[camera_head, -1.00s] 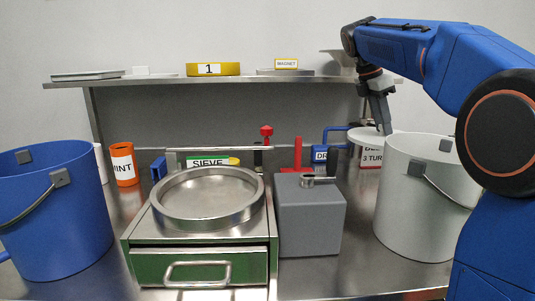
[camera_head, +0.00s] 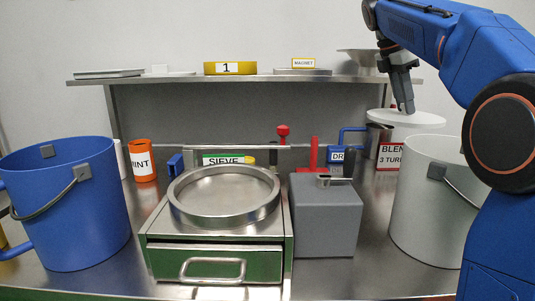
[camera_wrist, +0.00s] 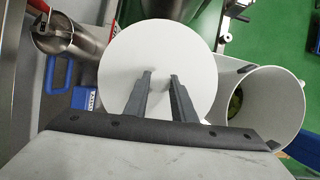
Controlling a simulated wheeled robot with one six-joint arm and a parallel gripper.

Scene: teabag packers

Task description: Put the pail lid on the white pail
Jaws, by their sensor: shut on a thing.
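The white pail (camera_head: 425,215) stands upright on the right of the bench, its top uncovered. In the wrist view the pail (camera_wrist: 280,110) is at the right, and something yellow-green shows inside it. The pail lid (camera_head: 412,118) is a flat white disc, roughly level, held above and behind the pail's rim and apart from it. My gripper (camera_head: 406,108) points down and is shut on the lid near its middle. In the wrist view the lid (camera_wrist: 150,50) lies under the fingertips (camera_wrist: 160,77), to the left of the pail's opening.
A grey box (camera_head: 325,215) stands left of the pail. A steel sieve (camera_head: 224,195) sits on a green drawer unit, with a blue pail (camera_head: 70,215) at far left. A shelf (camera_head: 300,79) runs along the back. A blender sign (camera_head: 390,155) stands behind the pail.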

